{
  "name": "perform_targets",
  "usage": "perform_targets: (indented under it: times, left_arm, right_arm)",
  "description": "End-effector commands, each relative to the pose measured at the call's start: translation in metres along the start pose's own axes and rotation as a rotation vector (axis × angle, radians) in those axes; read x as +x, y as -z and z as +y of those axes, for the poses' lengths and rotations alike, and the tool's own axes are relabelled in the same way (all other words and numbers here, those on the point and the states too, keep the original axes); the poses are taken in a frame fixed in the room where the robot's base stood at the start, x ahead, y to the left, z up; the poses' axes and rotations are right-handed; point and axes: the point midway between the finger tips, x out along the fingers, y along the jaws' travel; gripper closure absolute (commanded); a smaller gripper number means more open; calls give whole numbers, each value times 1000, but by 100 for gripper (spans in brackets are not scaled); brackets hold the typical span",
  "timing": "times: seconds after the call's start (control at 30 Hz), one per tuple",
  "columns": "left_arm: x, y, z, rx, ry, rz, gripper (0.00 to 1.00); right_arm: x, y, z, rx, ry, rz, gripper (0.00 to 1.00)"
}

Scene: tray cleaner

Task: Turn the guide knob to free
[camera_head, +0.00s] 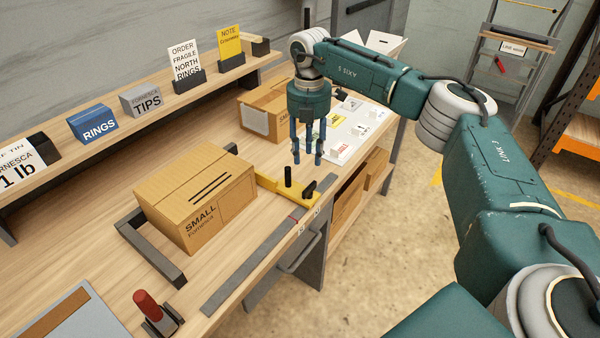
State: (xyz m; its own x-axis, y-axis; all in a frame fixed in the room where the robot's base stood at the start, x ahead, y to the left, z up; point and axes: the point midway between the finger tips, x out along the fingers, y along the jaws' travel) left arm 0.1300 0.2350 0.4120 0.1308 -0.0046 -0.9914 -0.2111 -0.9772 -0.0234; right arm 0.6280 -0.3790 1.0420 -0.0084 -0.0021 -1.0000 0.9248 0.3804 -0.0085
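A yellow guide (268,184) lies on the bench just right of the small cardboard box. Two black upright parts stand on it: a taller post (288,176) and a shorter knob-like piece (309,190) near its front end. I cannot tell for sure which is the guide knob, nor its setting. My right gripper (308,160) points down above and slightly behind the guide. Its blue fingers are apart with nothing between them, and it appears clear of the black parts. My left gripper is out of view.
The cardboard box (195,195) marked SMALL sits within a dark grey frame (153,250). Another box (268,108) and a white sheet with labels (352,128) lie behind. A red-handled tool (147,306) stands at the front. A shelf runs along the wall.

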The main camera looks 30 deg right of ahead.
Motion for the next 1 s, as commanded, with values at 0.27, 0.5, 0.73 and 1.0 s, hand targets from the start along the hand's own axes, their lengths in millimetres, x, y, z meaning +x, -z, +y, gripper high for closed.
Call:
perform_targets:
  times: [0.27, 0.5, 0.73, 1.0]
  left_arm:
    - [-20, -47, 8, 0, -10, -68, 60]
    - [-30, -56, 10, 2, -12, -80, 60]
    - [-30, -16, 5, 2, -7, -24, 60]
    - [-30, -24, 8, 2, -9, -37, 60]
  right_arm:
    - [46, 1, -2, -1, 6, 3, 65]
    - [86, 1, -1, -2, 3, 3, 65]
    - [102, 1, 0, -2, -1, 2, 65]
    - [103, 1, 0, -2, -1, 2, 69]
